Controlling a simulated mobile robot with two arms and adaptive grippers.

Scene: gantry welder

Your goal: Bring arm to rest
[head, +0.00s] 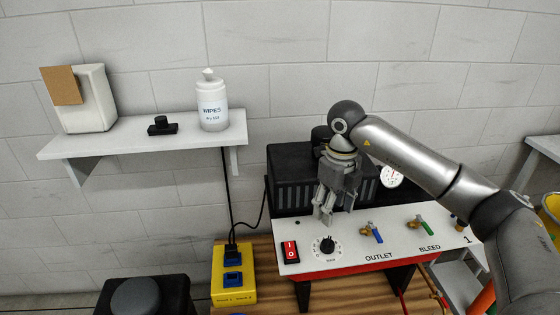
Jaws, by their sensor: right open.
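My right arm (410,155) comes in from the right edge and bends down at the wrist. My right gripper (325,214) points down above the white control panel (345,258). It is open, with no object seen between its fingers. Its fingertips are just above and behind the black dial knob (327,244); whether they touch the panel I cannot tell. My left gripper is not in view.
The panel carries a red rocker switch (290,251), a blue-handled outlet valve (372,232) and a green-handled bleed valve (419,225). A gauge (391,177) sits behind. A shelf (115,140) holds a wipes bottle (212,105). A yellow socket box (232,283) stands left.

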